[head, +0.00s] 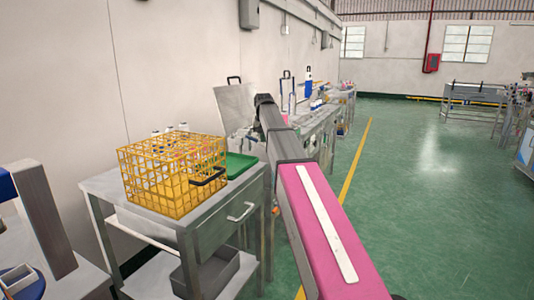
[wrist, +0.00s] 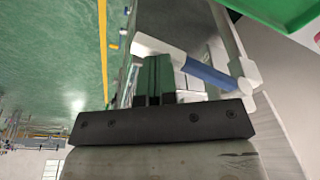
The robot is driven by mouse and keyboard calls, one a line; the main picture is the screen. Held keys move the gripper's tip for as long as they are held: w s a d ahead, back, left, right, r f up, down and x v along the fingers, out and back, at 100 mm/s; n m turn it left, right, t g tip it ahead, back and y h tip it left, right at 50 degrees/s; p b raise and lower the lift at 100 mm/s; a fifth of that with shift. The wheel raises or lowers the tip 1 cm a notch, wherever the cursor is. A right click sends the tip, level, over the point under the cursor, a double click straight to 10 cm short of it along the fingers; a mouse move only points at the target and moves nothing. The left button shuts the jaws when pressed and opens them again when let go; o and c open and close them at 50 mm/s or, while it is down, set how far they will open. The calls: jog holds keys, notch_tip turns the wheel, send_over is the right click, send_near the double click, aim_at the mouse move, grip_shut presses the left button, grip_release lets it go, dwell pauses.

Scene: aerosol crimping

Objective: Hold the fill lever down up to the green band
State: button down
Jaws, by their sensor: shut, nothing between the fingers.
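My gripper (wrist: 153,80) shows in the wrist view as two dark green fingers pressed together, with nothing between them. Just beyond the fingers is a slanted white bar with a blue sleeve (wrist: 208,74) and a white rounded end at the right. It looks like a lever, but I cannot tell for sure that it is the fill lever. I cannot tell whether the fingers touch it. I cannot make out a green band in either view. In the head view my arm reaches forward and hides the gripper and what is at it.
A yellow wire basket (head: 170,175) and a green tray (head: 240,165) stand on a grey metal cart (head: 190,222) left of my arm. The tray also shows in the wrist view (wrist: 285,12). More benches line the wall. The green floor (head: 420,170) at right is clear.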

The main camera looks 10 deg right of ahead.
jog(key=shift+r, duration=0.15)
dwell(0.4)
jog(key=shift+s+d+r, duration=0.1)
jog(key=shift+d+r, duration=0.05)
jog(key=shift+r, duration=0.75)
dwell(0.5)
jog(key=shift+r, duration=0.15)
dwell(3.0)
notch_tip(320, 180, up, 9)
dwell(0.4)
